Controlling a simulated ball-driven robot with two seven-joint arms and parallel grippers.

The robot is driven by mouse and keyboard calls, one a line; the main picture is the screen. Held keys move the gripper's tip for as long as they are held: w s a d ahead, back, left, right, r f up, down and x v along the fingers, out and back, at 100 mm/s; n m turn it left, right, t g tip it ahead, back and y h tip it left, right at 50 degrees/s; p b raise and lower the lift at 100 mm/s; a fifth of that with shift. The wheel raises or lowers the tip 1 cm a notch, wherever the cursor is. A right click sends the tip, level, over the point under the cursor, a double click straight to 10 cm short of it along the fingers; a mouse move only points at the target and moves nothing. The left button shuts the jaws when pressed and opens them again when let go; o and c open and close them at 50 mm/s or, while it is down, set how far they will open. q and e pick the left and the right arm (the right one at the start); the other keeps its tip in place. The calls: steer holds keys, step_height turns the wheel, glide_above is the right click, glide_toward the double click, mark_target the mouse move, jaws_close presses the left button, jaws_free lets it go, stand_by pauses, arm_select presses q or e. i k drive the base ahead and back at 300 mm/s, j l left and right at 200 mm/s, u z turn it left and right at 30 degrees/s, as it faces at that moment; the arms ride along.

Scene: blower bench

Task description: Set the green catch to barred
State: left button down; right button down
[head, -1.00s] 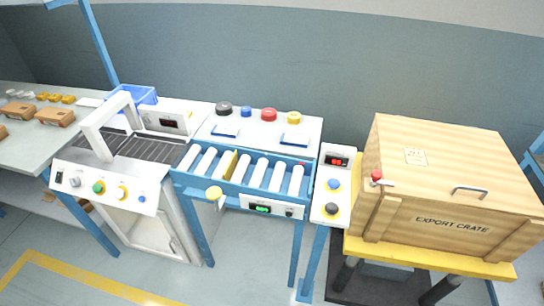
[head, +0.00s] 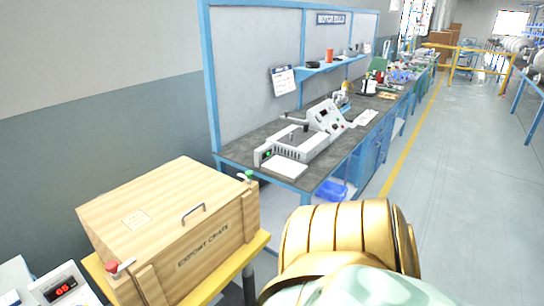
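The green catch (head: 248,176) is a small green knob on a pale metal fitting, at the right upper corner of the wooden export crate (head: 205,245). It is too small to tell which way it is set. A matching red catch (head: 114,268) sits at the crate's left front corner, with a pale lever reaching to the right. A gold, ribbed part of my own arm fills the bottom right, to the right of the crate and apart from the catch. The fingers of both my grippers are out of view.
The crate stands on a yellow-topped stand (head: 240,266). Behind it to the right is a blue-framed workbench (head: 235,155) with a grey machine (head: 305,140) and several tools. A panel with a red display (head: 60,289) is at lower left. Clear floor (head: 460,180) lies right.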

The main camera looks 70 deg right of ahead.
mark_target(249, 173)
steer(key=z, duration=2.1)
steer(key=k+l, duration=0.05)
steer(key=l, duration=0.05)
